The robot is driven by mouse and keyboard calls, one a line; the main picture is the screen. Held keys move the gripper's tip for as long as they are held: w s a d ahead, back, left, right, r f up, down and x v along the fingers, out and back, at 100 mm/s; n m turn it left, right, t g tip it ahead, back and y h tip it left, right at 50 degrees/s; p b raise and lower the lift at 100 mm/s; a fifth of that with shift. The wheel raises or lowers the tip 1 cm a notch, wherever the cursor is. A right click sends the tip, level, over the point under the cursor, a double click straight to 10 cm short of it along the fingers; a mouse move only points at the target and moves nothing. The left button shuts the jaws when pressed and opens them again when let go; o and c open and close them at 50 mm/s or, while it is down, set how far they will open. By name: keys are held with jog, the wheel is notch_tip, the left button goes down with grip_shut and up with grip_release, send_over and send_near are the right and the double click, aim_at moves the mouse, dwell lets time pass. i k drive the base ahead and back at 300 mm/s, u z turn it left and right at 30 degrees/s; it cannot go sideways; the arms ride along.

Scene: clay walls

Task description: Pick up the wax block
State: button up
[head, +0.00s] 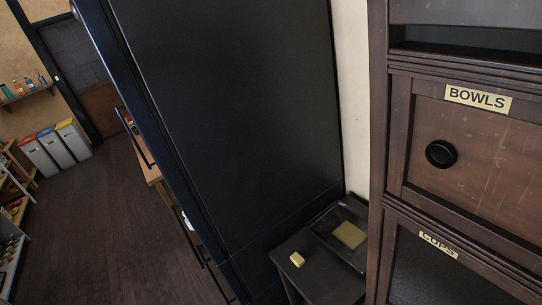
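A small pale yellow block (297,260) lies on a low dark side table (318,284), near its left edge. It looks like the wax block, though I cannot be sure. A larger, flatter yellow piece (349,235) lies on a dark tray (352,212) on the same table, to the right of the small block and apart from it. I cannot tell what this second piece is made of. My gripper is not in view.
A tall black cabinet or fridge (225,110) stands left of the table. A wooden cabinet labelled BOWLS (478,98) stands close on the right, leaving the table in a narrow gap. Open wooden floor (110,225), bins (55,146) and shelves (10,225) are at the left.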

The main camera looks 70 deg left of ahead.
aim_at(296, 259)
jog(key=u, duration=1.8)
jog(key=k, duration=0.5)
jog(key=u, duration=0.15)
jog(key=i, duration=0.85)
jog(key=u, duration=0.1)
